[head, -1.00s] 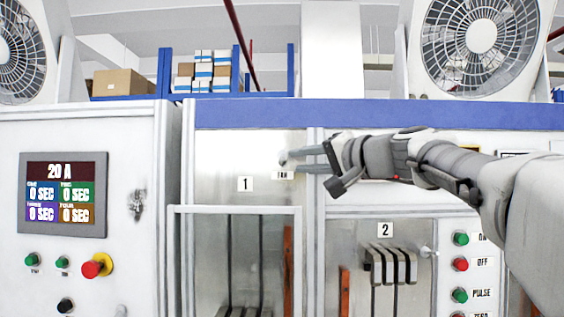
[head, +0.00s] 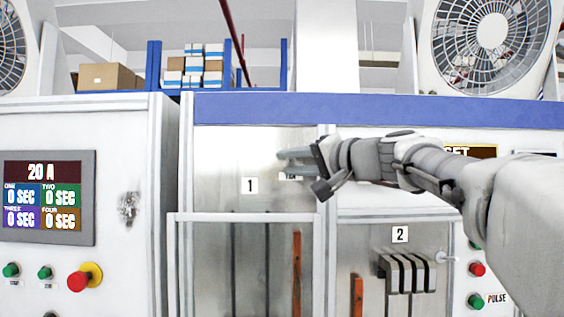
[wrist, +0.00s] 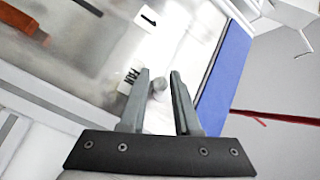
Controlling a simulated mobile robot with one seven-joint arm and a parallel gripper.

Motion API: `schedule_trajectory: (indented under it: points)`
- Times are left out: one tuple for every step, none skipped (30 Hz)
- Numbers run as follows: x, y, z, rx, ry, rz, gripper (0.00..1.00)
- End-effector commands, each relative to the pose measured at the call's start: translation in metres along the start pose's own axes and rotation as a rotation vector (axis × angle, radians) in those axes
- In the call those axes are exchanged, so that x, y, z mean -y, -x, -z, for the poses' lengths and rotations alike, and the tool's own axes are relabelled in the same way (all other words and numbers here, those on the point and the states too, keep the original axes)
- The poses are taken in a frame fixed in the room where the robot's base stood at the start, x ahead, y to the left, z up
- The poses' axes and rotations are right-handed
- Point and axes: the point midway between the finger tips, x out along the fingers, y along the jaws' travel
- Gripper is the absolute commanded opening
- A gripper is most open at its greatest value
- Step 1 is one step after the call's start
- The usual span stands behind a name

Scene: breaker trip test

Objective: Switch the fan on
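The fan switch is a small grey knob (wrist: 158,84) on a metal panel, beside a white label reading FAN (wrist: 131,80) in the wrist view. My gripper (wrist: 160,74) is open, with one finger on each side of the knob and a gap showing around it. I cannot tell how deep the knob sits between the fingers. In the head view my gripper (head: 280,157) is at the panel, hiding the knob and part of the FAN label (head: 290,177). A large white fan (head: 492,40) stands at the top right, and another (head: 10,45) at the left edge.
Panel label 1 (head: 250,185) is left of my gripper. A clear-fronted bay with a rail (head: 240,216) lies below. At the left are a 20 A display (head: 42,200) and a red knob (head: 77,281). Breaker poles (head: 405,272) sit lower right.

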Motion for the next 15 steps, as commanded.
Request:
schedule_trajectory:
  points:
    - [0.0001,0.0001,0.0001,0.000,0.000,0.000,0.31]
    - [0.0001,0.0002,0.0001,0.000,0.000,0.000,0.31]
    - [0.0001,0.0002,0.0001,0.000,0.000,0.000,0.31]
    - [0.0001,0.0002,0.0001,0.000,0.000,0.000,0.31]
    - [0.0001,0.0002,0.0001,0.000,0.000,0.000,0.31]
    - [0.0001,0.0002,0.0001,0.000,0.000,0.000,0.31]
    - [0.0001,0.0002,0.0001,0.000,0.000,0.000,0.31]
    - [0.0001,0.0002,0.0000,0.000,0.000,0.000,0.31]
    - [0.0001,0.0002,0.0000,0.000,0.000,0.000,0.31]
    - [0.0001,0.0002,0.0000,0.000,0.000,0.000,0.31]
    - [0.0001,0.0002,0.0001,0.000,0.000,0.000,0.31]
    - [0.0001,0.0002,0.0000,0.000,0.000,0.000,0.24]
    - [0.0001,0.0001,0.0000,0.000,0.000,0.000,0.18]
    - [0.0001,0.0002,0.0001,0.000,0.000,0.000,0.13]
    - [0.0002,0.0001,0.0001,0.000,0.000,0.000,0.06]
